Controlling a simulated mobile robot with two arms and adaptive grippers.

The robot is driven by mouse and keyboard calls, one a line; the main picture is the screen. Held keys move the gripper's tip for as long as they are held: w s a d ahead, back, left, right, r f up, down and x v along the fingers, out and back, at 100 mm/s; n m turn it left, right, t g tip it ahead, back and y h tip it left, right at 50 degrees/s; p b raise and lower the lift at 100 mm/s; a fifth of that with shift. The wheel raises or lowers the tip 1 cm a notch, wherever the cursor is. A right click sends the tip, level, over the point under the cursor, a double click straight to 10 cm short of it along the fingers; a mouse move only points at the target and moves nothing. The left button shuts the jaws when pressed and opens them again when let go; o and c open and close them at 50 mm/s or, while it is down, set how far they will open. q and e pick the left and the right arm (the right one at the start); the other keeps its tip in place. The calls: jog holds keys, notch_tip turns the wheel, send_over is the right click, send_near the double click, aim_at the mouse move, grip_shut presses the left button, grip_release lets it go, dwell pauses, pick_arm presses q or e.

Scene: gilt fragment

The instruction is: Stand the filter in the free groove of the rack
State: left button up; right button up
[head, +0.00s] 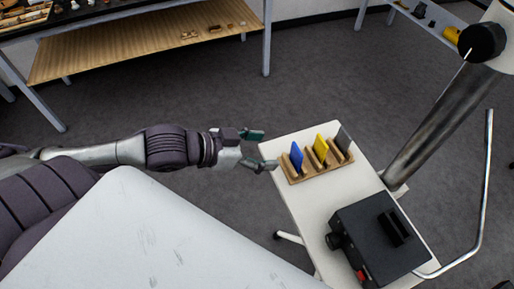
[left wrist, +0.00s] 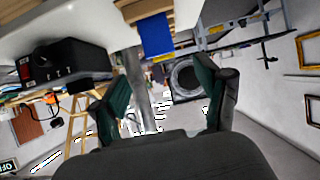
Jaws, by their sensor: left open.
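The wooden rack (head: 318,171) stands on a small white table. A blue filter (head: 296,157), a yellow filter (head: 320,148) and a dark grey filter (head: 344,137) stand upright along it, blue at the near left end. My left gripper (head: 261,150) is open, just left of the rack and apart from the blue filter, with nothing seen between its fingers. In the left wrist view the open fingers (left wrist: 164,95) show, with the blue filter (left wrist: 155,35) and the rack (left wrist: 142,10) beyond them at the top. I cannot tell clearly which groove is free. My right gripper is out of view.
A black box (head: 372,235) with a knob sits on the small white table (head: 295,205) in front of the rack. A large metal column (head: 438,110) rises at the right. A scratched white surface (head: 150,235) fills the lower left. A workbench (head: 150,45) stands behind, across open floor.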

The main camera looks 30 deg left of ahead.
pick_arm(q)
jog(key=shift+v, duration=0.75)
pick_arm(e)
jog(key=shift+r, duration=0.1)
